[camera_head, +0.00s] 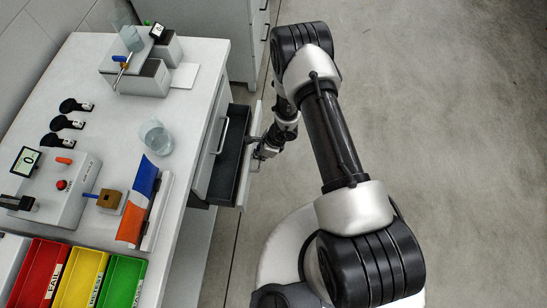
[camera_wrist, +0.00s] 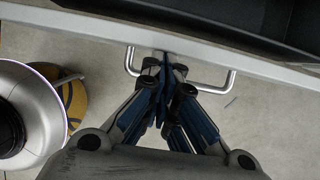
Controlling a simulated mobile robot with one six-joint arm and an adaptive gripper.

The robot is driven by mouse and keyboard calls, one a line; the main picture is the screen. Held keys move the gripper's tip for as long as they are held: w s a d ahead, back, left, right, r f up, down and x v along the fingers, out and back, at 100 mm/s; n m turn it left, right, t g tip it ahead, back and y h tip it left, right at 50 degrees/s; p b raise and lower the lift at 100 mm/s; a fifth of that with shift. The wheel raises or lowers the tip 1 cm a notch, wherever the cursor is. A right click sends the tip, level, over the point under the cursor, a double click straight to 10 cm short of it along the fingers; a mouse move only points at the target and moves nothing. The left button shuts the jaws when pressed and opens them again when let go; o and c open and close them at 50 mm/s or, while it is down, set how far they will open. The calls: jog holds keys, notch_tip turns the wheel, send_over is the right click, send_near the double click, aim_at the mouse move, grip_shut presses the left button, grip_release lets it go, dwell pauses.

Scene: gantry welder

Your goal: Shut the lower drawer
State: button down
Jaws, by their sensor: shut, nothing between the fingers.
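The lower drawer (camera_head: 246,178) stands open from the right side of the white bench, its dark inside showing. My gripper (camera_head: 262,153) is at the outer side of the drawer's front. In the wrist view the white drawer front (camera_wrist: 90,28) runs across the top, with the dark drawer inside beyond it. Its silver bar handle (camera_wrist: 231,80) lies around and below my gripper's fingertips (camera_wrist: 167,62). The fingers are shut with nothing between them. Their tips are close to the drawer front; I cannot tell whether they touch it.
The upper drawer (camera_head: 207,160) is closed above. The bench top (camera_head: 110,140) holds a glass beaker (camera_head: 155,137), devices and red, yellow and green bins (camera_head: 122,283). A grey cabinet (camera_head: 240,50) stands behind. The concrete floor (camera_head: 450,120) on the right is clear.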

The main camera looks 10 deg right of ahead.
jog(key=w+a, duration=0.2)
jog(key=a, duration=0.6)
jog(key=shift+w+b, duration=0.35)
jog(key=shift+b, duration=0.1)
